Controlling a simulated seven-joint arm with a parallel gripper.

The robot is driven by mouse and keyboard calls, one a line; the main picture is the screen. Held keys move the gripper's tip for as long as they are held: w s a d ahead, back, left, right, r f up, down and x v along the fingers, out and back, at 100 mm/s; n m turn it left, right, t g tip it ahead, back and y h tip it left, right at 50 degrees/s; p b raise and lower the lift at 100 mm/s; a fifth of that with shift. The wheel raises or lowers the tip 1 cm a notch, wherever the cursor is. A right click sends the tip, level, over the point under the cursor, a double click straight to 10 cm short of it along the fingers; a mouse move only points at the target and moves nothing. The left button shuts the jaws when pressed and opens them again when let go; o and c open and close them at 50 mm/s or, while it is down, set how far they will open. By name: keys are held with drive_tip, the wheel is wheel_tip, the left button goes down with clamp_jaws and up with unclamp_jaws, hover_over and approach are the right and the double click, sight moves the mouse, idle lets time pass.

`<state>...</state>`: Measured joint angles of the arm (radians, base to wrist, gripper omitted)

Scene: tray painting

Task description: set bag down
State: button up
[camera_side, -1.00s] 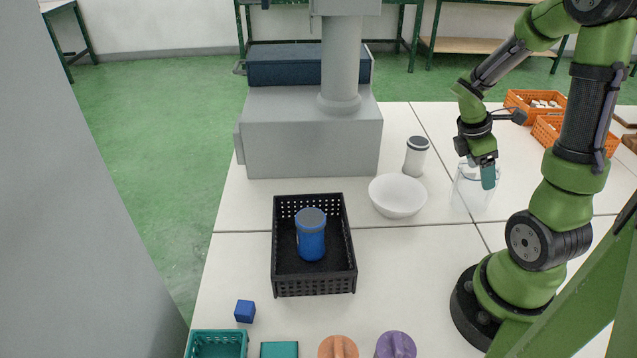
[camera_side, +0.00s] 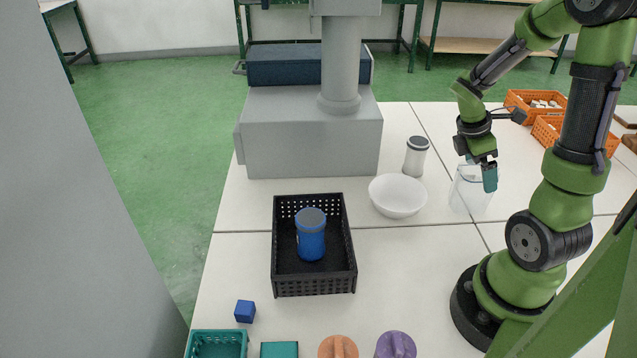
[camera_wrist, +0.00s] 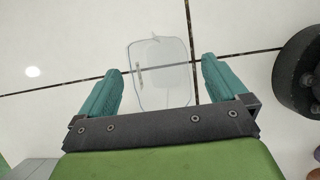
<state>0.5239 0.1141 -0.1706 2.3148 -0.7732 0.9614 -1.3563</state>
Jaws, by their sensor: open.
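The clear, see-through bag (camera_side: 468,192) stands on the white table below my gripper, with its top tipped slightly in the side view. In the wrist view the bag (camera_wrist: 165,85) shows between and beyond the two teal fingers, with a gap on either side. My gripper (camera_side: 481,172) is open, with its fingers spread around the top of the bag. The wrist view also shows my gripper (camera_wrist: 160,80) with its fingers wide apart. The bag's contents, if any, are too faint to tell.
A white bowl (camera_side: 397,196) and a white jar with a grey lid (camera_side: 416,158) stand left of the bag. A black crate (camera_side: 314,283) holds a blue jar (camera_side: 310,240). Orange crates (camera_side: 548,128) stand at the back right.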

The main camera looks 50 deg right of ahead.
drive_tip(key=v, duration=1.1)
drive_tip(key=w+a+r+m+t+y, duration=0.2)
drive_tip(key=a+m+t, duration=0.3)
drive_tip(key=a, duration=0.7)
drive_tip(key=w+a+r+m+t+y, duration=0.2)
drive_tip(key=a+m+t, duration=0.3)
drive_tip(key=a+m, duration=0.3)
drive_tip(key=a+r+y, duration=0.1)
drive_tip(key=a, duration=0.3)
drive_tip(key=shift+r, duration=0.15)
